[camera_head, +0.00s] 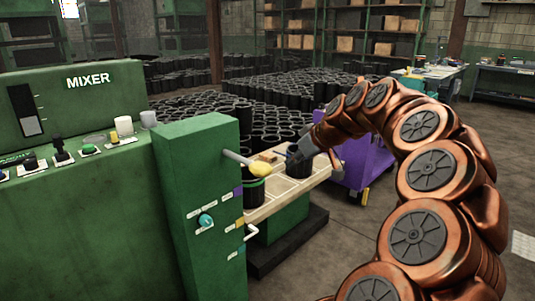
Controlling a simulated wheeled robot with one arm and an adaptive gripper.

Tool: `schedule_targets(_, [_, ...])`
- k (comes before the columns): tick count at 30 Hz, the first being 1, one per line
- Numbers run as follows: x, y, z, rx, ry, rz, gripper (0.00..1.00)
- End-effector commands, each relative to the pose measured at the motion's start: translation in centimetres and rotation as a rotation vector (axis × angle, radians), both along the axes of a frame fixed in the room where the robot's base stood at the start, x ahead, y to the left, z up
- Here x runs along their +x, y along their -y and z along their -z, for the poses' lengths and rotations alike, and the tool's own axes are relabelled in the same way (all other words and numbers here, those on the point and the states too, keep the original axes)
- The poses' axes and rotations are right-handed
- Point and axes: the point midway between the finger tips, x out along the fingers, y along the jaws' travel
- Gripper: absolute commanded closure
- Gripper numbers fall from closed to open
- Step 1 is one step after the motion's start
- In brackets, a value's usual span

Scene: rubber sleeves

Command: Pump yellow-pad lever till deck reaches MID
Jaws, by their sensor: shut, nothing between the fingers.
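The yellow pad (260,170) sits on the end of a grey lever (236,158) that sticks out to the right from the green post (190,150). The lever slopes slightly down toward the pad. The pale deck (262,211), divided into compartments, is behind and right of the post. Purple, yellow and blue tags run down the post's right edge; their writing is too small to read, so I cannot tell which is MID. My gripper (294,156) is shut and empty, right of the pad and apart from it, over the deck. Its fingertips are small and dark against a black sleeve.
A purple cart (365,160) stands behind my arm. Many black sleeves (200,105) cover the floor behind. The green MIXER panel (70,110) fills the left. Open floor lies at the front right.

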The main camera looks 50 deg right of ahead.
Motion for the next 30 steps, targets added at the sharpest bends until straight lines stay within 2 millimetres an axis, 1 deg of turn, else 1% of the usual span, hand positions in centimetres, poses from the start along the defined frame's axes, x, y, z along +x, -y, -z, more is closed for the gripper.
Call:
schedule_targets(1, [0.1, 0.6, -1.2, 0.004, -0.036, 0.008, 1.0])
schedule_targets(3, [0.0, 1.2, -2.3, 0.01, -0.08, 0.018, 1.0])
schedule_targets(6, [0.3, 1.8, -3.8, 0.016, -0.141, 0.024, 1.0])
schedule_targets(9, [0.9, 1.9, -5.5, 0.019, -0.202, 0.026, 1.0])
schedule_targets(14, [2.2, 1.5, -8.2, 0.017, -0.294, 0.019, 1.0])
schedule_targets(18, [3.9, 0.6, -10.3, 0.012, -0.365, 0.004, 1.0])
schedule_targets(23, [5.3, -0.7, -11.9, 0.006, -0.425, -0.016, 1.0])
schedule_targets(27, [6.1, -1.5, -12.3, 0.004, -0.458, -0.031, 1.0])
schedule_targets(30, [6.3, -1.7, -12.5, 0.003, -0.465, -0.034, 1.0])
